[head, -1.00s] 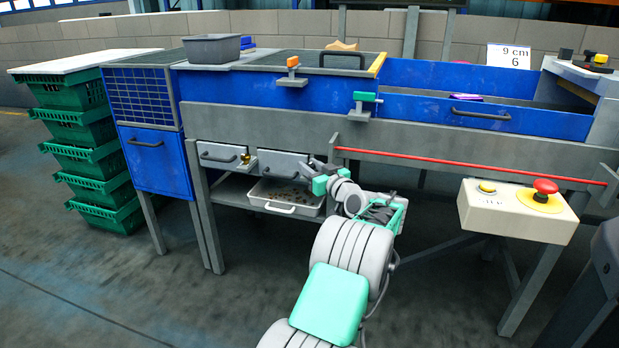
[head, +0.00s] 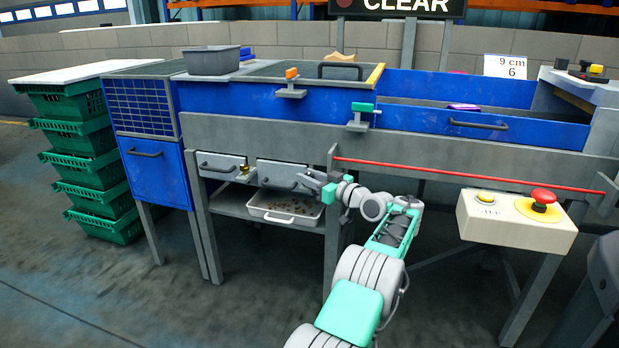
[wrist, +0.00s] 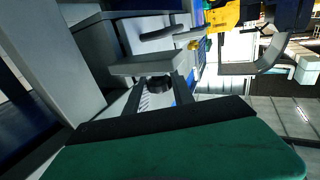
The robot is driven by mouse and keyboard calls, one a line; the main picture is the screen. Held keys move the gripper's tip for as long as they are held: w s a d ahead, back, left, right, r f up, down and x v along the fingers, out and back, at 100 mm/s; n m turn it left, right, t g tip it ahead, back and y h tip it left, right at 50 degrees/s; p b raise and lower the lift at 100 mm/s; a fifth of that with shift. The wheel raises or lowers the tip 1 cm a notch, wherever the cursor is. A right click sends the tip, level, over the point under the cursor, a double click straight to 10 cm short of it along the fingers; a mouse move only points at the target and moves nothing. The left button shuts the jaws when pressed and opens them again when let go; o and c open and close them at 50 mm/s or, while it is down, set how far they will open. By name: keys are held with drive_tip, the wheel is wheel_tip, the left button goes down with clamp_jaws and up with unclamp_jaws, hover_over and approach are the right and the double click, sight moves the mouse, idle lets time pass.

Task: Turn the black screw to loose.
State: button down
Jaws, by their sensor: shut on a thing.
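The black screw (wrist: 158,84) shows in the wrist view as a dark round knob between my gripper's two dark fingers. My gripper (wrist: 158,93) is shut on it, with one finger on each side. In the head view my gripper (head: 306,181) is at the front of the workbench, by the right end of the right grey drawer (head: 282,173). The screw is too small or hidden behind the fingers there. How far it is turned cannot be seen.
A left grey drawer (head: 221,164) with a brass-coloured part (head: 243,170) sits beside the right drawer. A pale tray (head: 285,209) stands on the shelf below. A control box (head: 516,218) with a red button is at the right. Green crates (head: 82,165) are stacked at the left.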

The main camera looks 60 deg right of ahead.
drive_tip(key=c, duration=1.1)
unclamp_jaws()
drive_tip(key=shift+w, duration=0.15)
drive_tip(key=shift+s, duration=0.5)
drive_tip(key=shift+b+v, duration=0.8)
drive_tip(key=shift+v, duration=2.7)
drive_tip(key=shift+w+a, duration=0.1)
drive_tip(key=shift+f, duration=0.1)
